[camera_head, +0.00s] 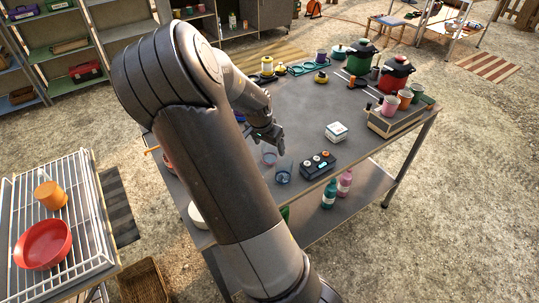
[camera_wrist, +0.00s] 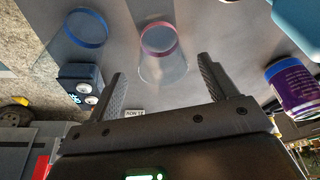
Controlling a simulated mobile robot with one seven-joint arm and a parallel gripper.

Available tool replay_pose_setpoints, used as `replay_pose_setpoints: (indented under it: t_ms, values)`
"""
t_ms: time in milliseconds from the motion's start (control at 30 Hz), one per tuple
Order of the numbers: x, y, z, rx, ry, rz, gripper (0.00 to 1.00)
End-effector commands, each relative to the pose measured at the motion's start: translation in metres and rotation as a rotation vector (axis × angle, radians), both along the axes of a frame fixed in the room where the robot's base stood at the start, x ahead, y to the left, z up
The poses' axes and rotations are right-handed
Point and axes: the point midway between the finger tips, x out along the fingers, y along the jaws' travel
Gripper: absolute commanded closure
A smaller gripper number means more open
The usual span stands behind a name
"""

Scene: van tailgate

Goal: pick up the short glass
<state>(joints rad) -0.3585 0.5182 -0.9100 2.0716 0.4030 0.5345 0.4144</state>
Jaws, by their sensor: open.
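Two clear glasses stand on the grey table (camera_head: 300,108): one with a pink rim (camera_head: 269,158) and one with a blue rim (camera_head: 283,176), close together. I cannot tell for sure which is the shorter. In the wrist view the pink-rimmed glass (camera_wrist: 163,62) lies between and ahead of the open fingers of my gripper (camera_wrist: 162,68), and no contact shows. The blue-rimmed glass (camera_wrist: 85,30) is off to the left there. In the head view my gripper (camera_head: 277,140) hangs just above and behind the pink-rimmed glass, empty.
A dark box with knobs (camera_head: 318,164) stands right beside the blue-rimmed glass. A white box (camera_head: 336,132) is further right. A purple-labelled jar (camera_wrist: 290,82) is near the right finger in the wrist view. Pots and cups crowd the table's far right.

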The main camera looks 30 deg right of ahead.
Motion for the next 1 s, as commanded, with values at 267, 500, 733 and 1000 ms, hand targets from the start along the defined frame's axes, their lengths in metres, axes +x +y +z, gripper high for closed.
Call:
replay_pose_setpoints:
  t_ms: [267,500,733,1000]
  values:
    - [0.007,-0.012,-0.036,0.000,0.004,-0.002,0.22]
    - [0.009,-0.013,-0.044,0.000,0.000,0.000,0.22]
    - [0.009,-0.013,-0.043,0.000,0.000,0.000,0.32]
    - [0.009,-0.013,-0.043,0.000,0.001,0.000,0.54]
